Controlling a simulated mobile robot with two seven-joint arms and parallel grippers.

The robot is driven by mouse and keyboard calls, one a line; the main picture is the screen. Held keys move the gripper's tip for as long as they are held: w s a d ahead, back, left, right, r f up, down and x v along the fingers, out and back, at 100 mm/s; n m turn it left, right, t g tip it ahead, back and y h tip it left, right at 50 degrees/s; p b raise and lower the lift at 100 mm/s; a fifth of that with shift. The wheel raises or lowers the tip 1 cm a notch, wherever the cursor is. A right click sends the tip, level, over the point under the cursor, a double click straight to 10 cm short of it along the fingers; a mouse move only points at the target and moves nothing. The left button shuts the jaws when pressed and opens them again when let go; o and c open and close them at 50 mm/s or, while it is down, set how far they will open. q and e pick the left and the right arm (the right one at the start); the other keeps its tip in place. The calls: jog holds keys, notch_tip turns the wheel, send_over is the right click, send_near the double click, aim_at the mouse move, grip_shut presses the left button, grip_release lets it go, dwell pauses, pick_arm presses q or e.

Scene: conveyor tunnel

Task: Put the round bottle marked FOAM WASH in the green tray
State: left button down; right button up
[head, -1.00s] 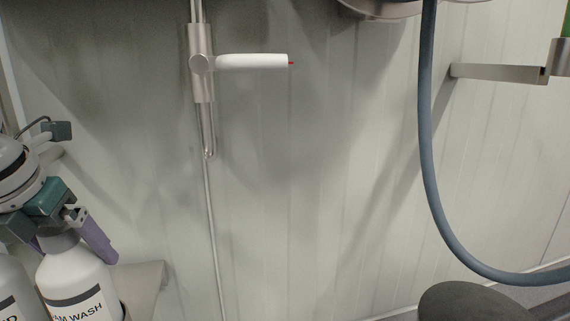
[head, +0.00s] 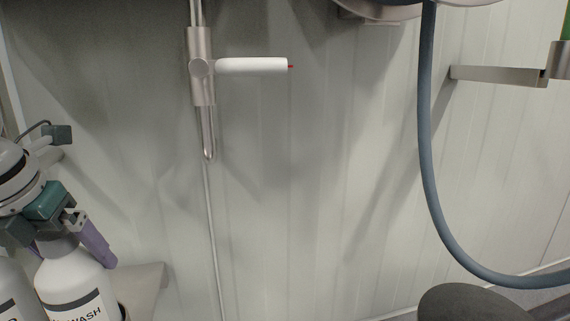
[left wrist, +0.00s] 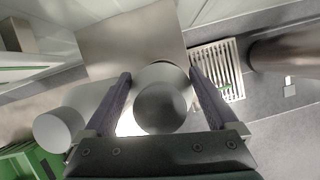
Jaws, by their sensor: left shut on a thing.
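A white round bottle (head: 72,278) with a dark band and a cut-off label ending in WASH is at the lower left of the head view. My left gripper (head: 66,243), with purple fingers, is shut on it near its neck. In the left wrist view the bottle's dark round top (left wrist: 160,106) sits between the two fingers (left wrist: 160,76). The bottle's base is out of the head view, so I cannot tell what is under it. A green thing (left wrist: 22,162) shows at the lower left of the wrist view; I cannot tell whether it is the tray. My right gripper is not in view.
Another white bottle (head: 14,295) stands close at the left edge. A beige shelf-like surface (head: 145,283) is just right of the held bottle. A metal wall fitting with a white handle (head: 252,65) and a hanging blue-grey hose (head: 425,140) are farther right. A floor grate (left wrist: 218,70) shows.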

aim_at(68, 233)
pick_arm(q)
jog(key=shift+r+p, duration=0.85)
jog(key=shift+r, duration=0.65)
jog(key=shift+r+p, duration=1.45)
